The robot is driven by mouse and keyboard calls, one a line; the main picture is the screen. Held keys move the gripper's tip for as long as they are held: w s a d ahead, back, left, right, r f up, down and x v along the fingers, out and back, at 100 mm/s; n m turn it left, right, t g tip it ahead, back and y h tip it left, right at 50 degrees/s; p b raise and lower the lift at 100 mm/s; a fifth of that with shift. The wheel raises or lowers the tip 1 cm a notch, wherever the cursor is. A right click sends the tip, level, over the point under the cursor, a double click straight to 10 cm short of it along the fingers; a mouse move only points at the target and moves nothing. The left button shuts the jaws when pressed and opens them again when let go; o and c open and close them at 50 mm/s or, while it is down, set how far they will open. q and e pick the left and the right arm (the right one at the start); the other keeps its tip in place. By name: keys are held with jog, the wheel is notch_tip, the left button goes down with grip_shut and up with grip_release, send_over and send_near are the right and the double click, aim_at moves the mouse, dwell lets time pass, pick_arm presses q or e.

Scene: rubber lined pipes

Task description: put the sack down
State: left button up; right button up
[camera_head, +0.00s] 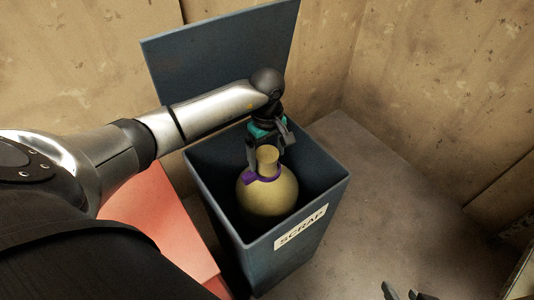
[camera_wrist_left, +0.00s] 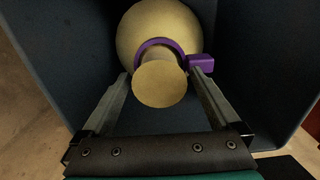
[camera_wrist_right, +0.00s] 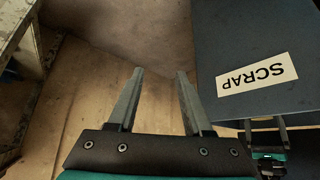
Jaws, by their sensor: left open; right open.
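The sack (camera_head: 268,194) is a round tan bag with a narrow neck and a purple tie around it. It is inside the dark blue scrap bin (camera_head: 334,197), neck up. In the left wrist view the sack (camera_wrist_left: 158,32) lies ahead, its neck end facing the camera. My left gripper (camera_head: 262,160) reaches down into the bin mouth at the neck. Its fingers are open, one on each side of the neck, the right one close to the purple tie's block. Whether the sack touches the bin floor is hidden. My right gripper (camera_wrist_right: 157,75) is open and empty, outside the bin.
The bin's lid (camera_head: 215,55) stands open at the back. A white label (camera_head: 301,228) reads SCRAP. A red surface (camera_head: 160,220) is left of the bin. Bare floor (camera_head: 400,200) lies to its right. A worn frame (camera_wrist_right: 25,60) stands at left in the right wrist view.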

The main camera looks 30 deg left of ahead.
pick_arm(q)
jog(key=shift+r, duration=0.45)
notch_tip(320, 180, up, 2)
jog(key=shift+r+p, duration=0.2)
jog(key=shift+p, duration=0.55)
notch_tip(320, 180, up, 2)
jog(key=shift+r+p, duration=0.15)
jog(key=shift+p, duration=0.35)
jog(key=shift+r+p, duration=0.3)
jog(key=shift+r, duration=0.55)
pick_arm(e)
jog(key=shift+s+d+f+g+h, duration=0.3)
jog(key=shift+s+d+f+g, duration=0.4)
jog(key=shift+f, duration=0.2)
jog(key=shift+s+d+f+g+h, duration=0.3)
jog(key=shift+s+d+f+g, duration=0.25)
jog(key=shift+f+g, duration=0.25)
